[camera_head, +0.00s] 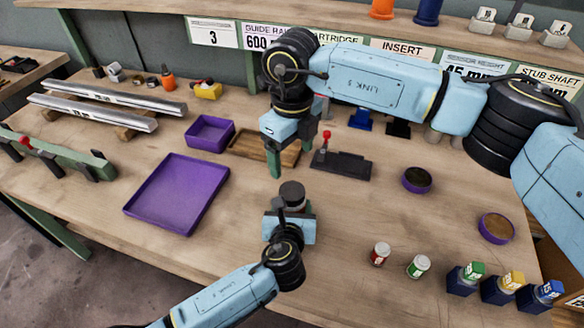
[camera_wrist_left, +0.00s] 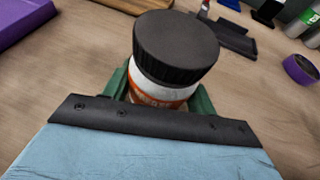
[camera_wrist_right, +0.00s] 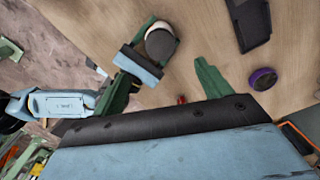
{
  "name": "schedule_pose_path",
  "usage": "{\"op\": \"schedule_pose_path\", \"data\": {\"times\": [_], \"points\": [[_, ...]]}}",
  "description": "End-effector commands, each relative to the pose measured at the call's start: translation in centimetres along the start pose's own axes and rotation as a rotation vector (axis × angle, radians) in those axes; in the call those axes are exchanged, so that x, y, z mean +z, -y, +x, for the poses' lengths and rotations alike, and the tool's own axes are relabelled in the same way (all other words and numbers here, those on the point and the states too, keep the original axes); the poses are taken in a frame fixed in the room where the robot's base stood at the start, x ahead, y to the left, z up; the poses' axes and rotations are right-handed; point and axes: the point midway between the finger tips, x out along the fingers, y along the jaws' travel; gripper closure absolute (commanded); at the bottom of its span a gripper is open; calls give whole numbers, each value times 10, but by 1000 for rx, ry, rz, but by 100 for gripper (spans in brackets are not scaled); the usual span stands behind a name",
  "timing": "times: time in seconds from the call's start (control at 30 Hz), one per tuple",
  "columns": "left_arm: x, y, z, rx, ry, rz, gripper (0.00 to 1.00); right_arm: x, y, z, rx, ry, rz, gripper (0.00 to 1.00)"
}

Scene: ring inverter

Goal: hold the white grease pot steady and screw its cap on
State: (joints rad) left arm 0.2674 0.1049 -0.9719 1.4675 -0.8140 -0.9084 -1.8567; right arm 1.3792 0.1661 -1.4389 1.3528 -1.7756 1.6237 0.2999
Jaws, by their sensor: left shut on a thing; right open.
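The white grease pot (camera_wrist_left: 150,92) with an orange label stands upright between my left gripper's green fingers in the left wrist view. My left gripper (camera_head: 290,214) is shut on it, just above the table. The dark ribbed cap (camera_wrist_left: 176,48) sits on top of the pot; it also shows in the head view (camera_head: 292,190). I cannot tell how far it is threaded. My right gripper (camera_head: 291,158) is open and empty, fingers pointing down, above and beyond the cap and apart from it. The right wrist view shows the cap (camera_wrist_right: 160,44) ahead of its spread fingers.
A purple tray (camera_head: 178,196) and a smaller purple bin (camera_head: 209,133) lie to the left. A wooden tray (camera_head: 240,146) and a dark fixture with a red knob (camera_head: 342,164) stand behind. Two small jars (camera_head: 380,254) and purple round dishes (camera_head: 417,180) are right.

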Motion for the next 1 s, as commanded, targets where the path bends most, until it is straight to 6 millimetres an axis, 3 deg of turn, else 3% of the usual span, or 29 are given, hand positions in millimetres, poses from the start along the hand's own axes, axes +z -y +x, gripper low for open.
{"op": "schedule_pose_path", "data": {"times": [0.13,0.43,0.47,0.5,0.67,1.0], "points": [[-1,0,0,1,-1,1,100,0,0,-12,-1,0,0,23],[-1,0,0,1,-1,1,100,0,0,-14,0,0,0,23],[-1,0,0,1,-1,1,42,0,0,-14,0,0,0,23],[-1,0,0,1,-1,1,36,0,0,-14,0,0,0,23],[0,0,0,1,-1,1,17,0,0,-14,0,0,0,23],[0,0,-5,0,-1,0,17,0,0,-16,0,0,0,23]]}}
